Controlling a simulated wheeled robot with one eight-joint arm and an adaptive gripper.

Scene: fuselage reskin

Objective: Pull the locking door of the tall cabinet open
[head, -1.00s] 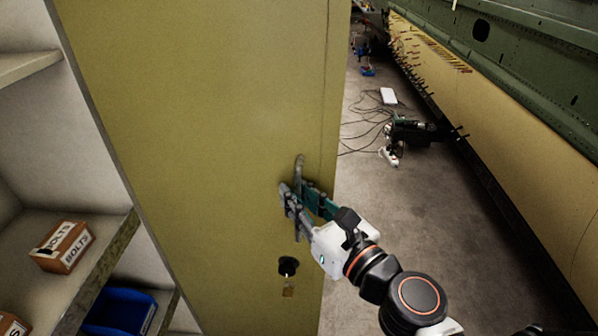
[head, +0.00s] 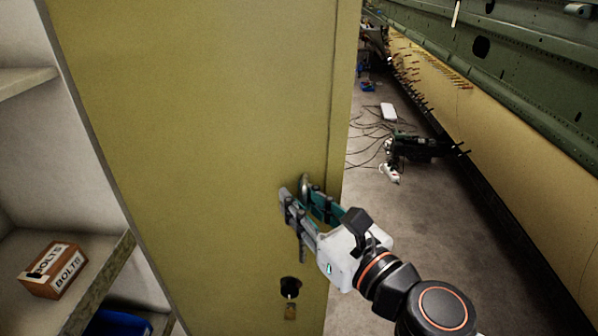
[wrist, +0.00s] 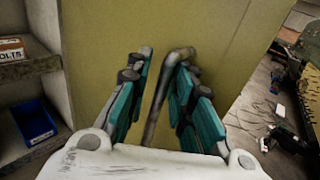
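The cabinet's locking door (head: 200,120) is a tall olive-yellow panel filling the middle of the head view. Its grey bent handle (head: 305,184) sits near the right edge, above a black lock with a hanging key (head: 290,289). My gripper (head: 300,196) is at the handle, reaching in from the lower right. In the wrist view, its teal-padded fingers are apart, with the handle (wrist: 160,90) upright between them, closer to the right finger. I cannot tell whether either finger touches it. A thin seam runs down the door's right edge; no clear gap shows there.
Open shelves at left hold a brown bolts box (head: 53,269) and a blue bin (head: 120,323). To the right is grey floor with cables, a white box (head: 388,111) and a dark tool (head: 420,149). A long green and tan fuselage panel (head: 500,110) bounds the far right.

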